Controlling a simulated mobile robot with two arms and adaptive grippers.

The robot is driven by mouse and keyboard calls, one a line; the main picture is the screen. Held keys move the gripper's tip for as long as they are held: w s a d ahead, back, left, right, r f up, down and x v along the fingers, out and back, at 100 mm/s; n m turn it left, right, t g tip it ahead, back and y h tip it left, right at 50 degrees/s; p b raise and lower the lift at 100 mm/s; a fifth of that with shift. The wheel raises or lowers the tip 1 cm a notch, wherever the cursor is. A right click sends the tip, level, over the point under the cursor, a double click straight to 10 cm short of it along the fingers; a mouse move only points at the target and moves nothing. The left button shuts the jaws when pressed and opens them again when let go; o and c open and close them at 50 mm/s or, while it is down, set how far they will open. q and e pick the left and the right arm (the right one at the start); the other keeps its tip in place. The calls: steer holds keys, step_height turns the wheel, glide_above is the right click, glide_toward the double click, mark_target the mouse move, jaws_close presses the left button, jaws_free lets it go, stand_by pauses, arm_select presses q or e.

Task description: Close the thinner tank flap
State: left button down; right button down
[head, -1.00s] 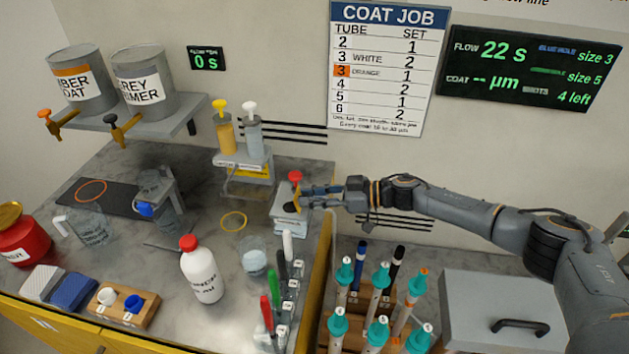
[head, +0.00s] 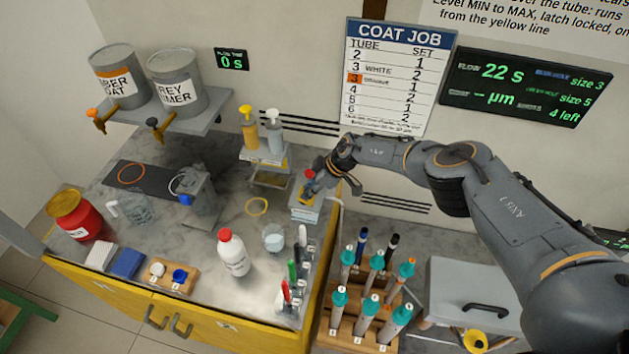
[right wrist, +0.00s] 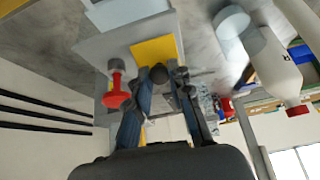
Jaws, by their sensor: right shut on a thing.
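A small grey box (head: 305,213) stands at the right end of the bench, with a red knob (head: 310,174) and a yellow flap on top. I can read no label on it. My right gripper (head: 314,188) is at its top, reaching in from the right. In the right wrist view the yellow flap (right wrist: 154,50) lies at the fingertips of my right gripper (right wrist: 168,75), which is shut on it. The red knob (right wrist: 115,92) stands close beside one finger. The flap's hinge and exact angle are hidden. My left gripper is not in view.
A red can (head: 75,215) with a brass lid stands at the far left. A white bottle (head: 233,253) and a glass beaker (head: 274,238) stand left of the box. A rack (head: 358,312) of teal-capped tubes is in front right, beside a grey case (head: 470,283).

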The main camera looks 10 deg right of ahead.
mark_target(301, 193)
steer(key=shift+w+a+f+h+b, duration=0.1)
steer(key=shift+w+a+h+b, duration=0.2)
steer(key=shift+h, duration=0.3)
steer(key=h+b, duration=0.1)
steer(key=b, duration=0.2)
steer(key=a+f+g+h+b, duration=0.1)
steer(key=b, duration=0.2)
steer(key=g+h+b, duration=0.1)
steer(key=b, duration=0.2)
steer(key=shift+w+a+f+h, duration=0.15)
steer(key=shift+a+h, duration=0.05)
steer(key=shift+h, duration=0.2)
steer(key=shift+a+h+b, duration=0.15)
steer(key=shift+h+b, duration=0.35)
steer(key=shift+b, duration=1.2)
steer(key=c, duration=1.2)
jaws_free()
step_height(301, 193, up, 12)
